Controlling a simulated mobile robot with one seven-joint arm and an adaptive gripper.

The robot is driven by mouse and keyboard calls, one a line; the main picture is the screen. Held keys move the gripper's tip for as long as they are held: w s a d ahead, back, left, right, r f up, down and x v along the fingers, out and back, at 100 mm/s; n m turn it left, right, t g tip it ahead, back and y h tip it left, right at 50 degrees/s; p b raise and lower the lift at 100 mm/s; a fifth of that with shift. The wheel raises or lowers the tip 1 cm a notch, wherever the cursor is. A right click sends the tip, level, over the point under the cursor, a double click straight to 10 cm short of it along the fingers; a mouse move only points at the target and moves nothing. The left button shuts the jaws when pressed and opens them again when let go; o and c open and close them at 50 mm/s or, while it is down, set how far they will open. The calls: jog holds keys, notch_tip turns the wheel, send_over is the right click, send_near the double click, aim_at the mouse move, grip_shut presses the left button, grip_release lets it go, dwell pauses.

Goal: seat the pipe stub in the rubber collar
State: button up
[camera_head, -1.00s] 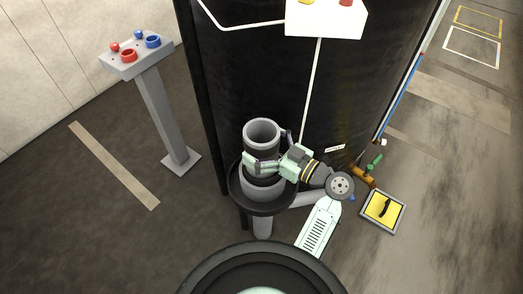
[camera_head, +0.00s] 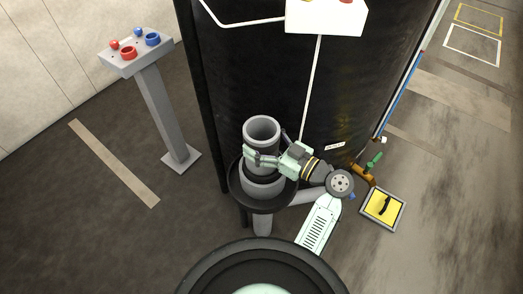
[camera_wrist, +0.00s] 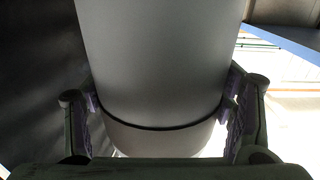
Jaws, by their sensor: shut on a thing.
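The pipe stub (camera_head: 262,132) is a grey hollow cylinder, upright, with its open end up, beside the big dark tank. My gripper (camera_head: 268,152) is shut around its side, one finger on each side. In the wrist view the stub (camera_wrist: 155,60) fills the middle between the finger pads. A thin dark ring line crosses low on the grey cylinder there. In the head view a wider grey ring (camera_head: 262,188) lies below the stub within a black round dish (camera_head: 236,190). I cannot tell which part is the rubber collar, or how deep the stub's lower end sits.
The dark tank (camera_head: 290,80) rises close behind the stub. A grey pedestal panel (camera_head: 138,57) with red and blue parts stands at left. An orange valve (camera_head: 363,175) with a green handle and a yellow framed plate (camera_head: 383,207) are at right. Floor at left is open.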

jog(key=c, duration=0.7)
jog(key=shift+o, duration=0.2)
